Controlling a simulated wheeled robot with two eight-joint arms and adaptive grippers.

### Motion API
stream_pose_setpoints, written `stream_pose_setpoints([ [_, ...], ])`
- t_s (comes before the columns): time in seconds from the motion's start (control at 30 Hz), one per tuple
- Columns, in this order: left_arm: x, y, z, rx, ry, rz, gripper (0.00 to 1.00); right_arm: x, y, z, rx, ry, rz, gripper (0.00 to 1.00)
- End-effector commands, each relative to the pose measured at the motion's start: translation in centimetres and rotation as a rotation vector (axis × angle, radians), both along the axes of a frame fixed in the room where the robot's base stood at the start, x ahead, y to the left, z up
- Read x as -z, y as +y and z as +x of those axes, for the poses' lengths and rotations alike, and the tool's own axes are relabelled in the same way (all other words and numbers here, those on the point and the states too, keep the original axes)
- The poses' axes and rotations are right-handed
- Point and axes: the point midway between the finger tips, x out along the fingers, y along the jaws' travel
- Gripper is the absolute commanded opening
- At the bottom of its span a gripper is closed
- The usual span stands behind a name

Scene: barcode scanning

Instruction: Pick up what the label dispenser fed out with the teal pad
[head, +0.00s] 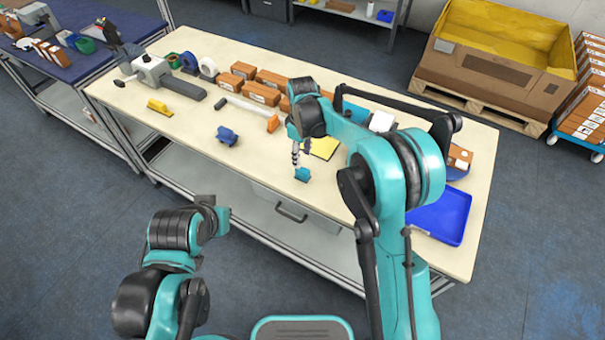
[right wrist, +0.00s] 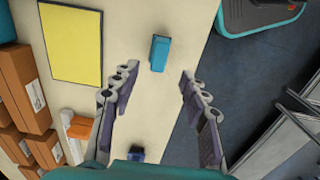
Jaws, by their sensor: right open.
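A small teal pad (head: 302,174) sits near the front edge of the cream table (head: 190,125). It also shows in the right wrist view (right wrist: 159,53) as a teal block, beyond my fingertips and roughly in line with the gap between them. My right gripper (head: 298,155) is open above the table, close to the pad; its fingers show spread and empty in the right wrist view (right wrist: 159,74). A white piece (head: 381,121) shows behind my right arm; I cannot tell whether it belongs to the label dispenser. My left gripper (head: 214,210) is in front of the table; its jaws are unclear.
A yellow sheet (head: 324,148) lies behind the pad. A blue item (head: 227,136) and an orange-ended tool (head: 272,123) lie to the left. Brown boxes (head: 268,79) stand at the back. A blue tray (head: 440,215) is on the right, partly behind my arm.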

Motion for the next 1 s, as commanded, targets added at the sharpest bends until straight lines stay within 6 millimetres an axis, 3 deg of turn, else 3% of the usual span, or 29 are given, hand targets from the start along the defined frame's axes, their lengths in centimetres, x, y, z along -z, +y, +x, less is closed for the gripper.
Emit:
stream_pose_setpoints([
  [0.37, 0.9, 0.0, 0.0, 0.0, 0.0, 0.0, 0.0, 3.9, 0.0, 0.1, -0.007, 0.005, -0.002, 0.45],
  [0.6, 2.0, 0.0, 0.0, 0.0, 0.0, 0.0, 0.0, 7.5, -0.2, 0.1, -0.007, 0.004, -0.001, 0.45],
  [0.87, 2.0, 0.0, 0.0, 0.0, 0.0, 0.0, 0.0, 8.0, -0.2, 0.1, -0.006, 0.004, -0.001, 0.45],
  [1.0, 2.0, 0.0, 0.0, 0.0, 0.0, 0.0, 0.0, 8.0, -0.2, 0.1, -0.006, 0.004, -0.001, 0.13],
])
